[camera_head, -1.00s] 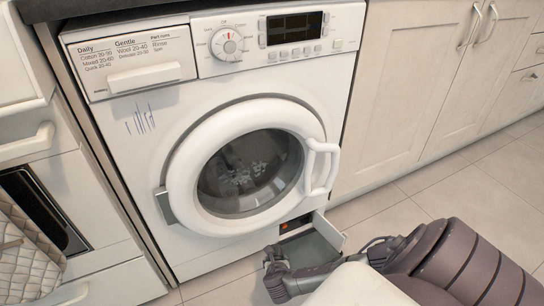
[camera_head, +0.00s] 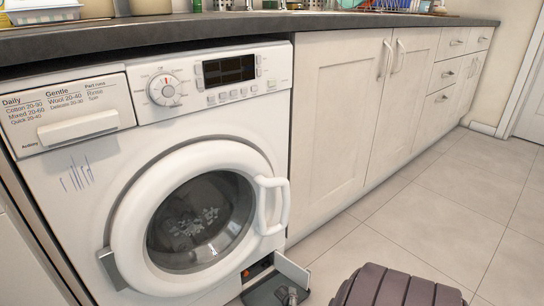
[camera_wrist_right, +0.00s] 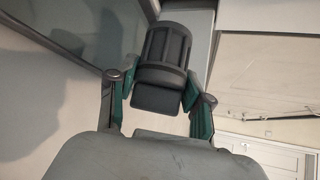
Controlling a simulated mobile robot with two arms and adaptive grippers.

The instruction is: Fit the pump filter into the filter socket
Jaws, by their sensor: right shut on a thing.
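The washer (camera_head: 110,150) has a small dark opening at its lower right, the filter socket (camera_head: 258,267), with an orange-red spot inside. A pale flap (camera_head: 292,270) stands open beside it. My right gripper (camera_head: 288,296) shows only partly at the bottom edge, in front of the opening. In the right wrist view its fingers (camera_wrist_right: 160,92) are shut on the pump filter (camera_wrist_right: 166,50), a dark grey ribbed cylinder with a flat grip tab. The filter's far end points away from the gripper; the socket mouth cannot be made out there. My left gripper is not in view.
The washer's round door (camera_head: 200,215) is closed, with its white handle (camera_head: 272,205) above the opening. Cream cabinets (camera_head: 340,125) stand to the right. The tiled floor (camera_head: 430,220) there is clear. Items stand on the dark countertop (camera_head: 190,26).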

